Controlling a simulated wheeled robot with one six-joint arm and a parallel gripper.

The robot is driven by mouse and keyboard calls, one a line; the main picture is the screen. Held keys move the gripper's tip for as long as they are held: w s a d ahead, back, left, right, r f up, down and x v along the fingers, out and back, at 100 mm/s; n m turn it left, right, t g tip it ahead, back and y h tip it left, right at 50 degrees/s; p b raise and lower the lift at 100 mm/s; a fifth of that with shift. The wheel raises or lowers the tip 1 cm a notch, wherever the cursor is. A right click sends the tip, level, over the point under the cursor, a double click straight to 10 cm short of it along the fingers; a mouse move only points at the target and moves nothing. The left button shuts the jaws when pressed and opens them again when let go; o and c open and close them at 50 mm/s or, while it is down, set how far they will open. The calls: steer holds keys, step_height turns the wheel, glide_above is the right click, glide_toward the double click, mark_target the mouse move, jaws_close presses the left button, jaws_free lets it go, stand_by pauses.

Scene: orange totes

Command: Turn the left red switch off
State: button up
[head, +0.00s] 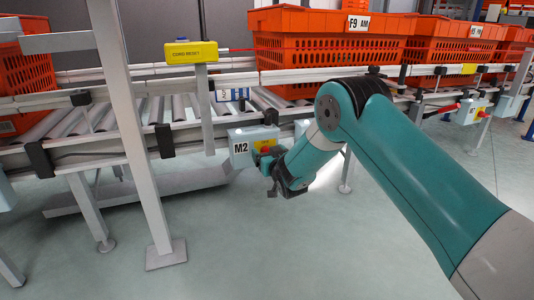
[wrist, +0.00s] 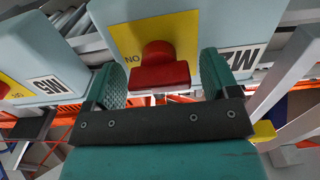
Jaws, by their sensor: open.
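The left red switch (head: 266,150) sits on the grey box marked M2 (head: 239,148), below the conveyor in the head view, partly hidden by my gripper (head: 272,172). In the wrist view, where lettering appears upside down, the red switch (wrist: 160,68) stands out from a yellow plate (wrist: 183,30). My gripper (wrist: 164,80) is open there, one finger on each side of the switch. A gap shows between the switch and the fingers; I cannot tell about contact in depth. A second red switch (wrist: 4,90) shows at the left edge on a box marked M5 (wrist: 45,88).
A conveyor (head: 110,115) carries orange totes (head: 325,48). A yellow cord-reset box (head: 191,51) stands on a post left of M2. A grey upright (head: 135,140) stands in front at left. Another switch box (head: 468,110) is at right. The floor (head: 260,255) in front is clear.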

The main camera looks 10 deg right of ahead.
steer(key=c, duration=0.9)
steer(key=shift+r, duration=0.1)
steer(key=n+p, duration=0.3)
steer(key=shift+a+r+n+p, duration=0.1)
steer(key=shift+a+n+p, duration=0.05)
steer(key=shift+n+p, duration=0.25)
steer(key=n+p, duration=0.3)
steer(key=n, duration=0.1)
steer(key=shift+s+n, duration=0.1)
steer(key=shift+n, duration=0.2)
steer(key=n+p, duration=0.2)
steer(key=n, duration=0.1)
steer(key=n+p, duration=0.1)
steer(key=n, duration=0.1)
steer(key=shift+a+f+p, duration=0.15)
steer(key=shift+f+p, duration=0.15)
steer(key=shift+p, duration=0.1)
steer(key=shift+f+n+p, duration=0.2)
steer(key=shift+n+p, duration=0.65)
steer(key=shift+n, duration=1.45)
